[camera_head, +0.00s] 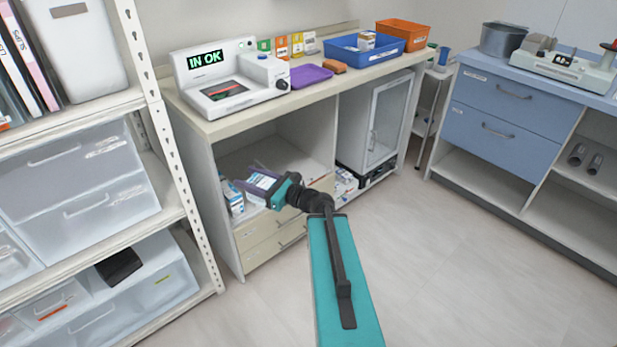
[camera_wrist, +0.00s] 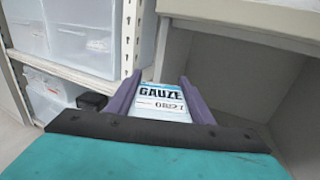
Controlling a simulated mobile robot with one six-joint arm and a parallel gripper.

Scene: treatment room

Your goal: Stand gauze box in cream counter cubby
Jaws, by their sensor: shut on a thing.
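My gripper (camera_wrist: 159,82) is shut on the gauze box (camera_wrist: 164,106), a white and light-blue box lettered GAUZE, with a purple finger on each side. In the head view the gauze box (camera_head: 263,181) is at the front opening of the cream counter cubby (camera_head: 290,148), tilted in the picture. I cannot tell how far inside it is. The cubby is an open bay under the cream counter, above two cream drawers. Its floor is partly hidden by my gripper and the box.
White-and-blue boxes (camera_head: 233,197) stand at the cubby's left side, close to my gripper. A white shelf post (camera_head: 170,130) rises to the left. A glass-door cabinet (camera_head: 383,120) is right of the cubby. The floor (camera_head: 450,240) at the right is clear.

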